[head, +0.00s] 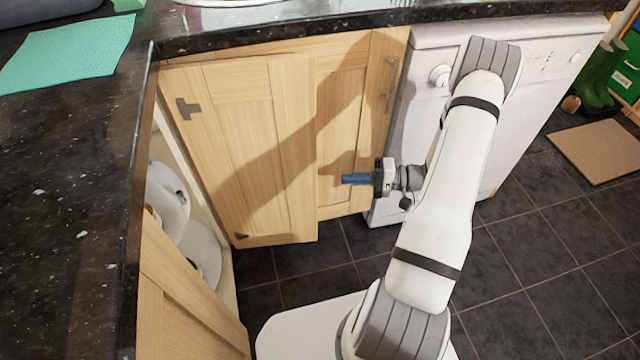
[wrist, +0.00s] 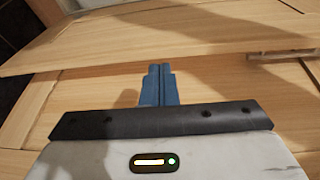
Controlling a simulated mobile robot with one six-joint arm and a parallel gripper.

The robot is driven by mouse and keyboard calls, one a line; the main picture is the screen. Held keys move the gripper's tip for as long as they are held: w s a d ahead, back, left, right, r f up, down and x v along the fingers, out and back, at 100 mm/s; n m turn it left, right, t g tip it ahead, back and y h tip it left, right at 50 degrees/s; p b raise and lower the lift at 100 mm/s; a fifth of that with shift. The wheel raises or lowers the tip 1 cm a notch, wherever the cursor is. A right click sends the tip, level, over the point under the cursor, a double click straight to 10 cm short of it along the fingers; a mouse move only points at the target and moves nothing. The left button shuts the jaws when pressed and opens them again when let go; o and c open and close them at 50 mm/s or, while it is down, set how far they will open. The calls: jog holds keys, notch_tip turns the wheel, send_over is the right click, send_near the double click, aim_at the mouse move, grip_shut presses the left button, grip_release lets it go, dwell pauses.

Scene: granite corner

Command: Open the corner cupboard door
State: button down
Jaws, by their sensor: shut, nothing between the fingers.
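The corner cupboard door is light wood in two leaves. The left leaf (head: 235,150) stands out at an angle, with dark hinge fittings on its left edge. Its right edge overlaps the right leaf (head: 342,115) in the head view. A bar handle (head: 390,85) is near the right leaf's right edge. At the left, a gap shows white items (head: 168,195) inside the cupboard. My gripper (head: 357,179) is shut and empty, its blue fingers pointing left in front of the right leaf. In the wrist view, the fingers (wrist: 158,85) point at wood panels; contact is unclear.
A white appliance (head: 425,115) stands right of the cupboard. A dark speckled worktop (head: 85,170) runs along the left and back, with a green cloth (head: 68,52) on it. Another wooden front (head: 185,300) is at lower left. Dark floor tiles (head: 540,270) are clear at right.

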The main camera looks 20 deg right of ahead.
notch_tip(320, 180, down, 4)
jog(key=d+m+t, duration=0.1)
jog(key=d+t, duration=0.1)
jog(key=t, duration=0.1)
jog(key=b+x, duration=0.2)
jog(key=x, duration=0.8)
jog(key=shift+w+d+f+b, duration=0.15)
jog(key=shift+w+d+b, duration=0.05)
jog(key=shift+w+b, duration=0.15)
